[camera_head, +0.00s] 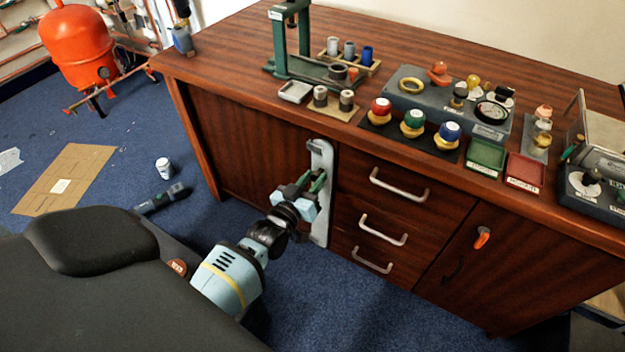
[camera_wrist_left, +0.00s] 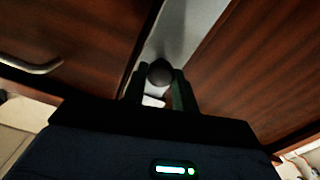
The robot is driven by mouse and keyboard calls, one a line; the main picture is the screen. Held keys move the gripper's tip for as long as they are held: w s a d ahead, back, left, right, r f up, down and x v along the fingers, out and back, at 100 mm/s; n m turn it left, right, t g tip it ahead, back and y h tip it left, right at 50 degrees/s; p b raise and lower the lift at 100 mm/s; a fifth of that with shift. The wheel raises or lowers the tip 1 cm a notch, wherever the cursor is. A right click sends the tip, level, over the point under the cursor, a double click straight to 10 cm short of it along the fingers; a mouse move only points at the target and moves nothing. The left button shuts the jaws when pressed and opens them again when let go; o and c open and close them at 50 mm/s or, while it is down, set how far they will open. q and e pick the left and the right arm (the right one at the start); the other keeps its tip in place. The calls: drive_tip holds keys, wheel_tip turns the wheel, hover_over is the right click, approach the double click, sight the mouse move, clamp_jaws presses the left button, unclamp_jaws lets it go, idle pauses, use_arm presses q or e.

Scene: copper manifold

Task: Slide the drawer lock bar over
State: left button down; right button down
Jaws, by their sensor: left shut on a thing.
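The drawer lock bar (camera_head: 324,222) is a tall grey metal strip standing upright on the cabinet front, just left of the drawers. It also shows in the left wrist view (camera_wrist_left: 193,25), running away between two wood panels. A dark round knob (camera_wrist_left: 160,72) stands out from the bar. My left gripper (camera_head: 314,184) is at the upper half of the bar. In the left wrist view its two green-edged fingers (camera_wrist_left: 162,88) are on either side of the knob, shut on it. The knob is mostly hidden by the gripper in the head view. My right gripper is not in view.
Three drawers with pale handles (camera_head: 383,230) are right of the bar, then a door with an orange latch (camera_head: 482,238). The wooden top (camera_head: 218,60) carries a green press, colored knobs and trays. A cup (camera_head: 164,168) and a dark tool (camera_head: 163,198) lie on the blue floor.

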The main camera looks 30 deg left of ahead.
use_arm(q)
drive_tip(key=d, duration=0.4)
drive_tip(key=shift+w+p, duration=0.1)
drive_tip(key=shift+p, duration=0.2)
drive_tip(key=c, duration=1.1)
unclamp_jaws()
drive_tip(key=shift+d, duration=0.15)
drive_tip(key=s+p, duration=0.2)
drive_tip(key=s, duration=0.5)
drive_tip(key=shift+s+d, duration=0.15)
drive_tip(key=shift+s, duration=0.25)
